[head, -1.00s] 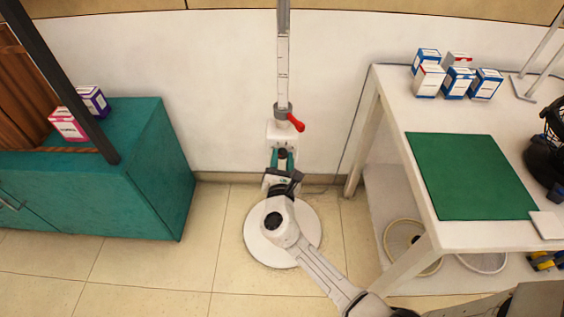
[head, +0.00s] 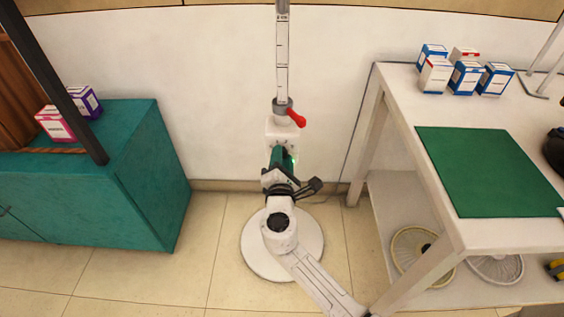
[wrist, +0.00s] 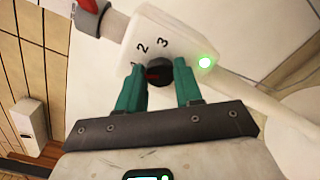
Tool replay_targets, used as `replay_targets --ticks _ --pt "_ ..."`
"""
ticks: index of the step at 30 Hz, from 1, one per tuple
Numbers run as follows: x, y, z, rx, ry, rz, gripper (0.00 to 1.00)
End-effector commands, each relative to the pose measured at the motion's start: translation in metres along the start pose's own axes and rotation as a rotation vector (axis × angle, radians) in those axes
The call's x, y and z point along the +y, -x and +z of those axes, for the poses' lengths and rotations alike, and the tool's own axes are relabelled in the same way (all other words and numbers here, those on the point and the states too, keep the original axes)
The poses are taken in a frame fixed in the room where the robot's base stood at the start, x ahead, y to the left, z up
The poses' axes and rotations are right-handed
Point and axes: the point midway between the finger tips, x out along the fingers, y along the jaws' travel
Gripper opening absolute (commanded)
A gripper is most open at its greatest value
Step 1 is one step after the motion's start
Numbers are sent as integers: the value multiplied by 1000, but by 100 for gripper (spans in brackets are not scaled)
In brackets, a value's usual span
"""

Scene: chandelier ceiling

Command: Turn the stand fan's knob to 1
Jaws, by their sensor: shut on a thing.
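The stand fan's white control box (wrist: 160,32) shows the numbers 2 and 3 and a glowing green light (wrist: 205,62) in the wrist view. Its dark round knob (wrist: 160,71) has a red mark on the side toward the left finger. My gripper (wrist: 158,68) has its teal fingers on both sides of the knob and is shut on it. In the head view my gripper (head: 282,157) is at the front of the box (head: 282,128), hiding the knob.
The fan's pole (head: 282,60) has a red lever (head: 297,118) above the box, and its round base (head: 256,258) is on the floor. A teal cabinet (head: 150,190) stands left. A white table (head: 400,85) with a green mat (head: 485,170) stands right.

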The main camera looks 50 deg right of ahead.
Motion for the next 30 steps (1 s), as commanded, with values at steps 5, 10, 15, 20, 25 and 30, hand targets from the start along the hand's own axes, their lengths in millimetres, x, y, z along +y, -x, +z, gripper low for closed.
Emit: replay_targets --ticks 5,10,15,20,25,30 --pt "-1 0 0 0 -15 -2 4" --pt "-1 0 0 -1 -16 -2 4" --pt "-1 0 0 -1 -15 -2 37" --pt "-1 0 0 -1 -15 -2 52" --pt "0 0 0 0 -15 -1 60" --pt "0 1 0 0 -15 -1 60"
